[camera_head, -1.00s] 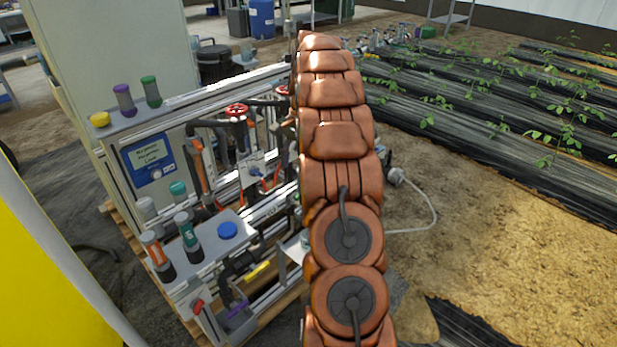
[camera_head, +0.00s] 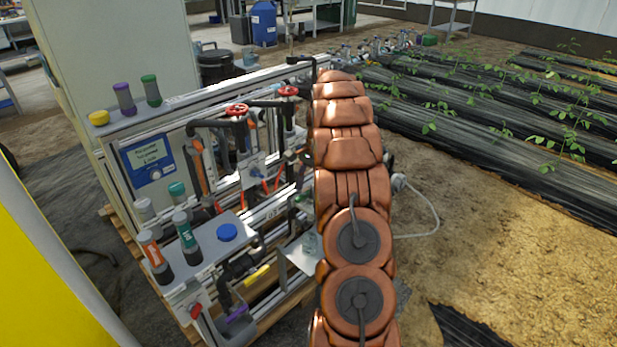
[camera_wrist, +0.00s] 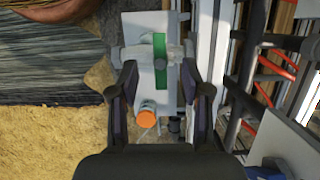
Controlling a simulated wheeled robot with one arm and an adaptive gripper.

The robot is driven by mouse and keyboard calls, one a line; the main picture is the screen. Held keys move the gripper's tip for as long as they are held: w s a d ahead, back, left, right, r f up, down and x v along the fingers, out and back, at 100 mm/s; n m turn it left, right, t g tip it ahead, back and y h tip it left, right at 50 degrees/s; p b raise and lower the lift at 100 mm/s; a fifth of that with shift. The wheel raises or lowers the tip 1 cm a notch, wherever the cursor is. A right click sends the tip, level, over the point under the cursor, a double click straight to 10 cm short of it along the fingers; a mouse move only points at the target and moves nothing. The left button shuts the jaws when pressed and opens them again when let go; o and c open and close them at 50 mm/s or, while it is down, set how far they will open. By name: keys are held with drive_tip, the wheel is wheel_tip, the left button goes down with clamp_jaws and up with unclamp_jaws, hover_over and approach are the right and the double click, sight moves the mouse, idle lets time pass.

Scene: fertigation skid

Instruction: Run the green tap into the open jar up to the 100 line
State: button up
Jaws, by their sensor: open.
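In the wrist view, the green tap handle (camera_wrist: 160,46) is a straight green bar with a dark pivot, running up and down the picture across a grey pipe. My gripper (camera_wrist: 158,76) is open, with one finger to the left and one to the right of the bar; I see gaps on both sides. In the head view, a clear jar (camera_head: 309,243) stands on a small metal shelf (camera_head: 298,256) beside my arm. Its fill lines and level are too small to read. My arm hides my gripper in the head view.
An orange round cap (camera_wrist: 147,118) lies close below the bar, near the left finger. Skid rails and red hoses (camera_wrist: 277,66) crowd the right side. In the head view, red valve wheels (camera_head: 237,109) stand left of my arm. Open soil lies to the right.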

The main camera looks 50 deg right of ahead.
sight(304, 198)
drive_tip(key=shift+x, duration=1.15)
drive_tip(key=shift+c, duration=0.2)
clamp_jaws()
